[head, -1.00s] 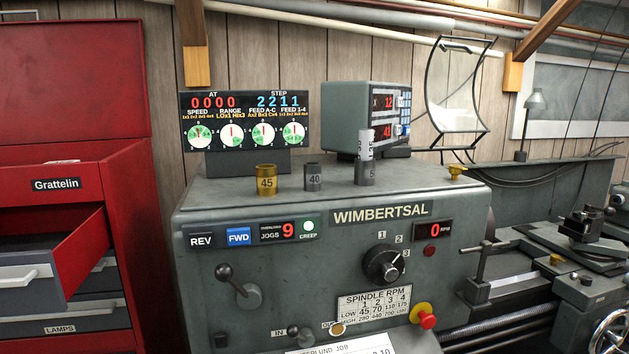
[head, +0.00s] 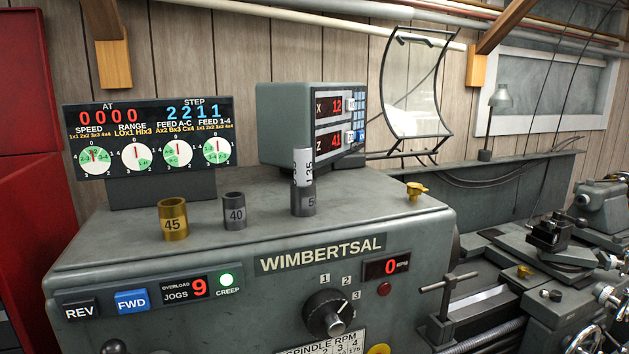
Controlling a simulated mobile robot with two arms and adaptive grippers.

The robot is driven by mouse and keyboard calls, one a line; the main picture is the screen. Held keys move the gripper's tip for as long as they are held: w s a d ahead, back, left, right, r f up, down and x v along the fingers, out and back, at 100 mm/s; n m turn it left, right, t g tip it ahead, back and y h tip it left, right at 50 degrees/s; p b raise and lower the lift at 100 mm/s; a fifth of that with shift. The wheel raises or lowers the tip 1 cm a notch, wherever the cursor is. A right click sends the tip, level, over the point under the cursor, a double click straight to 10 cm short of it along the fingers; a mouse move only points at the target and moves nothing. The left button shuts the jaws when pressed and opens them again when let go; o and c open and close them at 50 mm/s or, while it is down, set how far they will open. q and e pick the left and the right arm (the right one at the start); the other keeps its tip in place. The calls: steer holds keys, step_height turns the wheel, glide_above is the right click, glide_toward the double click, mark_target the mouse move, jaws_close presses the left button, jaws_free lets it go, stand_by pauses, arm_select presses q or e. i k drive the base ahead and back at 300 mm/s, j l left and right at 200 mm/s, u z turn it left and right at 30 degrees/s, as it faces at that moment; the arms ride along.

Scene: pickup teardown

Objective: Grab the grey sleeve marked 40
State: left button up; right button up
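The grey sleeve marked 40 (head: 234,212) stands upright on top of the grey lathe headstock (head: 360,215). A brass sleeve marked 45 (head: 173,220) stands to its left, apart from it. To its right stands a grey sleeve (head: 303,201) with a partly readable mark starting with 5. A white piece marked 35 (head: 303,167) sits upright on or in that sleeve; I cannot tell which. Neither of my grippers is in view.
A dial panel (head: 150,138) stands behind the sleeves, and a grey readout box (head: 315,120) stands behind to the right. A brass fitting (head: 416,190) is near the headstock's right end. The top in front of the sleeves is clear.

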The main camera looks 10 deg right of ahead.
mark_target(233, 202)
steer(key=i+l+u, duration=0.2)
steer(key=l, duration=0.35)
steer(key=l+u, duration=0.2)
steer(key=l, duration=0.35)
steer(key=k+l+u, duration=0.25)
steer(key=l, duration=0.25)
steer(key=k+l+u, duration=0.2)
steer(key=k+l, duration=0.2)
